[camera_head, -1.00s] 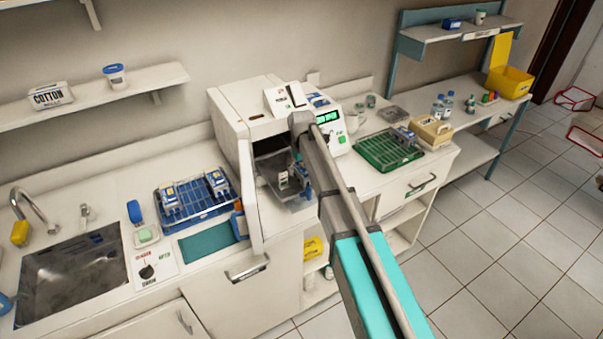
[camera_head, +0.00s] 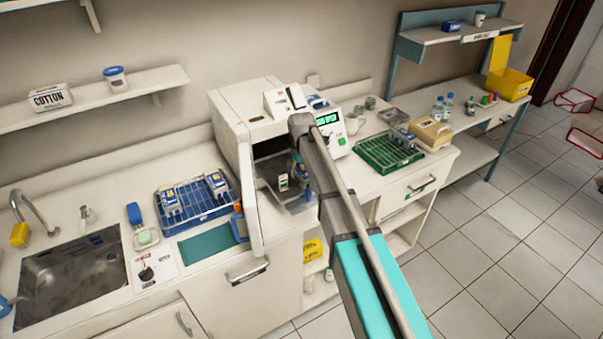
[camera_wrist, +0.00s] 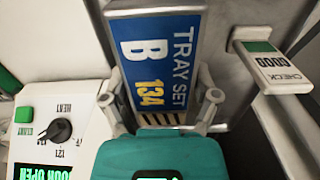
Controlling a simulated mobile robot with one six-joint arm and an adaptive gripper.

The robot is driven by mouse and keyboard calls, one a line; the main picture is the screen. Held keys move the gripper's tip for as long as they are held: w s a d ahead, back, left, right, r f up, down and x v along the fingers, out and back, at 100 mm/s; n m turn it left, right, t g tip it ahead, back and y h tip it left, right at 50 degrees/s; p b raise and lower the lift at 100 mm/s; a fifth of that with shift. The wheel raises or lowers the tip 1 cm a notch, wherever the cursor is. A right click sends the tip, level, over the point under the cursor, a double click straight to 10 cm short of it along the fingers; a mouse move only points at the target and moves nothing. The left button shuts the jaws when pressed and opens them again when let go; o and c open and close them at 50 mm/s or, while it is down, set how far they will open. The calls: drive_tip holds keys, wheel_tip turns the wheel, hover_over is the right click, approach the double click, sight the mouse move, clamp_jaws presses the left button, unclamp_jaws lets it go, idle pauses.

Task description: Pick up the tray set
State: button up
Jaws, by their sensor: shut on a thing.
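A tray set (camera_wrist: 160,60) with a blue label reading "TRAY SET B 134" fills the middle of the wrist view. My gripper (camera_wrist: 160,97) has one finger on each side of it and is shut on it. In the head view my arm reaches into the open front of the white sterilizer (camera_head: 236,125), and its link hides most of the gripper and the held set. Two more blue-and-white tray sets (camera_head: 170,200) (camera_head: 217,184) stand in the blue rack (camera_head: 190,222) to the left. Another (camera_head: 403,137) stands at the green rack (camera_head: 383,155) to the right.
The sterilizer's open door (camera_head: 256,205) stands at the left of the chamber. A white tag marked "CHECK" (camera_wrist: 275,65) is close to the right in the wrist view, and the control panel (camera_wrist: 55,125) is on the left. A teal mat (camera_head: 207,243) lies bare on the counter.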

drive_tip(key=shift+r, duration=0.2)
wheel_tip(320, 180, up, 2)
drive_tip(key=p, duration=0.2)
drive_tip(key=shift+r+p, duration=0.1)
drive_tip(key=shift+p, duration=0.25)
drive_tip(key=s+r+p, duration=0.1)
drive_tip(key=r+p, duration=0.1)
drive_tip(key=s+r+p, duration=0.2)
drive_tip(key=s+d+r+p, duration=0.1)
drive_tip(key=s+r+p, duration=0.1)
drive_tip(key=shift+r+p, duration=0.4)
drive_tip(key=s+d+r+p, duration=0.1)
drive_tip(key=s+r+p, duration=0.2)
drive_tip(key=s, duration=0.5)
drive_tip(key=shift+s+d+r, duration=0.3)
drive_tip(key=shift+d, duration=0.1)
drive_tip(key=shift+f, duration=0.1)
